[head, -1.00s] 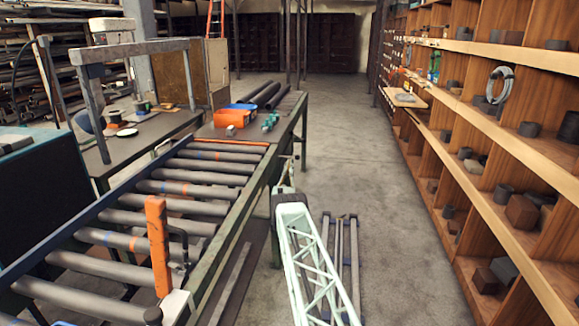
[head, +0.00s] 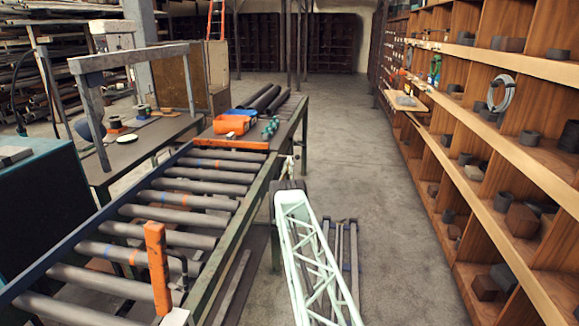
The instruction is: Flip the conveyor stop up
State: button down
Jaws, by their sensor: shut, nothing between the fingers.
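A roller conveyor (head: 218,262) runs away from me on the left, with grey rollers between two side rails. An orange bar (head: 157,268) stands nearly upright at its near right side, beside a dark bent handle and above a pale block. A second orange bar (head: 223,145) lies flat across the far end of the rollers. I cannot tell for sure which of the two is the conveyor stop. My pale green lattice arm (head: 305,255) reaches forward to the right of the conveyor, apart from both bars. My gripper cannot be made out.
An orange bin (head: 232,125) and dark pipes (head: 262,100) lie on the table beyond the rollers. Wooden shelves (head: 480,170) line the right side. A metal frame (head: 343,250) lies on the floor beside my arm. The aisle floor (head: 350,140) ahead is clear.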

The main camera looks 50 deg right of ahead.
jog(key=shift+r, duration=0.4)
jog(key=shift+f, duration=0.25)
jog(key=d+f+v, duration=0.1)
jog(key=f+v, duration=0.1)
jog(key=v, duration=1)
jog(key=shift+w+f+b, duration=0.2)
jog(key=shift+b, duration=0.1)
jog(key=shift+a, duration=0.1)
dwell(0.7)
